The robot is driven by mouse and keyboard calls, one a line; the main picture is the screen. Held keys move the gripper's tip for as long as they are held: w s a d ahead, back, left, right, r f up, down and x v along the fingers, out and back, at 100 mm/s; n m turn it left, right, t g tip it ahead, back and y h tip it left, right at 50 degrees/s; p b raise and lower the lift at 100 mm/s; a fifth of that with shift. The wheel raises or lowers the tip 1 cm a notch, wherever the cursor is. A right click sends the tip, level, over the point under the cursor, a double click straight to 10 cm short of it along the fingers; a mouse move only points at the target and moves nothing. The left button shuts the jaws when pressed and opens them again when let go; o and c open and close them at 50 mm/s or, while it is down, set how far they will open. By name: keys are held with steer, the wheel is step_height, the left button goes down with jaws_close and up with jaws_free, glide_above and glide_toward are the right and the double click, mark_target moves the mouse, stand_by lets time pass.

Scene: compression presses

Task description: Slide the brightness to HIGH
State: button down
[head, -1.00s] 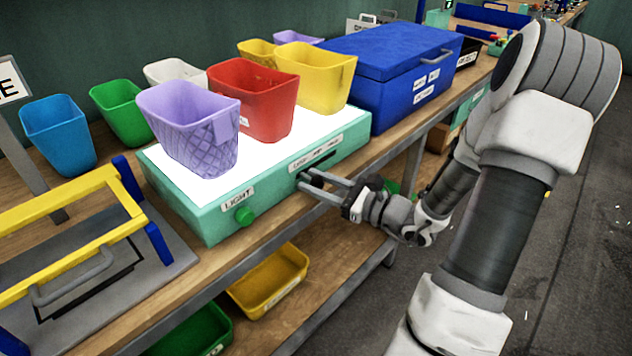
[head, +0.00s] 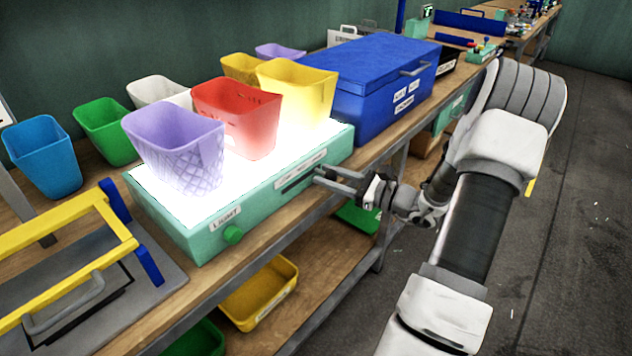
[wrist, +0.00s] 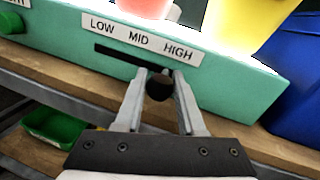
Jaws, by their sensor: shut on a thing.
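The teal light box (head: 262,208) stands on the bench with its top glowing bright white. Its front has a dark slot under a LOW, MID, HIGH label, which shows in the wrist view (wrist: 139,37). A black slider knob (wrist: 158,88) sits at the right part of the slot, toward the HIGH end. My gripper (head: 326,177) reaches the box front from the right. In the wrist view my gripper (wrist: 160,76) has one finger on each side of the knob and is shut on it. The knob's stem is mostly hidden.
Purple (head: 178,150), red (head: 237,118) and yellow (head: 297,95) bins stand on the glowing top. A green round knob (head: 233,234) is at the box's front left. A blue chest (head: 378,85) stands close to the right. A yellow-barred press (head: 70,255) is at left.

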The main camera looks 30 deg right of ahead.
steer(key=shift+w+d, duration=0.1)
steer(key=shift+d, duration=0.3)
steer(key=c, duration=0.5)
jaws_free()
steer(key=shift+d, duration=0.1)
steer(key=p+v, duration=0.2)
steer(key=v, duration=1.5)
steer(key=shift+d+p, duration=0.1)
steer(key=shift+p, duration=0.3)
steer(key=shift+s, duration=0.2)
